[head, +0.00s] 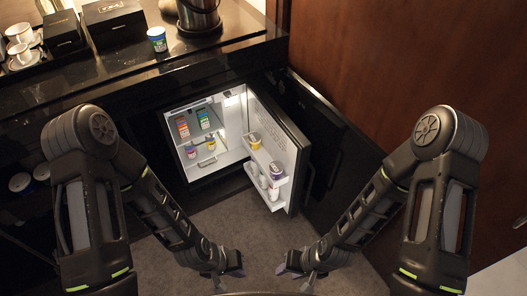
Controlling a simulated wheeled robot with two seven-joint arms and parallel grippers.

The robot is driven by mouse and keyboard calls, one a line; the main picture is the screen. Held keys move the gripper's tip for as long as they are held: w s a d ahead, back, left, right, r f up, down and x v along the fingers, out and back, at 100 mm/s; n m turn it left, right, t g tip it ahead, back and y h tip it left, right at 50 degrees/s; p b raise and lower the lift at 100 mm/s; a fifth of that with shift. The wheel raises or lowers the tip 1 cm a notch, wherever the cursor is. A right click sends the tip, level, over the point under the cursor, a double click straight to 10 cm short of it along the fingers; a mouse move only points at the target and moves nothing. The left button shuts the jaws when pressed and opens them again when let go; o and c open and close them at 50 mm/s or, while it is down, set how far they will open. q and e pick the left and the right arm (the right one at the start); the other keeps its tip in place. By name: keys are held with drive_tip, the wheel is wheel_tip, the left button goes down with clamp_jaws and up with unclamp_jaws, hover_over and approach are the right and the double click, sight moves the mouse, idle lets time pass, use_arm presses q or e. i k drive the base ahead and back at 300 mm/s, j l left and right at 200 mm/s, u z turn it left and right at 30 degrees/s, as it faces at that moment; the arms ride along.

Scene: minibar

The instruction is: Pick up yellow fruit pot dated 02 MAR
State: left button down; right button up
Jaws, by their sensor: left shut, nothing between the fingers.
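A small pot with yellow (211,143) stands on the lower shelf inside the open minibar fridge. Another pot with yellow (255,141) stands in the upper rack of the fridge door. Dates on both are too small to read. My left gripper (222,283) is at the bottom of the head view, shut and empty, well in front of the fridge. My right gripper (308,283) is also at the bottom, apart from the pots; its fingers are too small and partly hidden to tell their state.
The fridge door (290,150) stands open to the right. A purple-marked pot (190,151) and cartons (203,118) are inside; another purple pot (276,169) is in the door. A blue-green pot (157,40) and metal bucket (198,18) stand on the counter. Carpet before the fridge is clear.

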sight(255, 138)
drive_tip(key=z, duration=2)
drive_tip(key=k+j, duration=0.1)
drive_tip(key=j, duration=0.95)
drive_tip(key=k+j, duration=0.15)
drive_tip(key=j, duration=0.9)
drive_tip(key=k+z, duration=0.05)
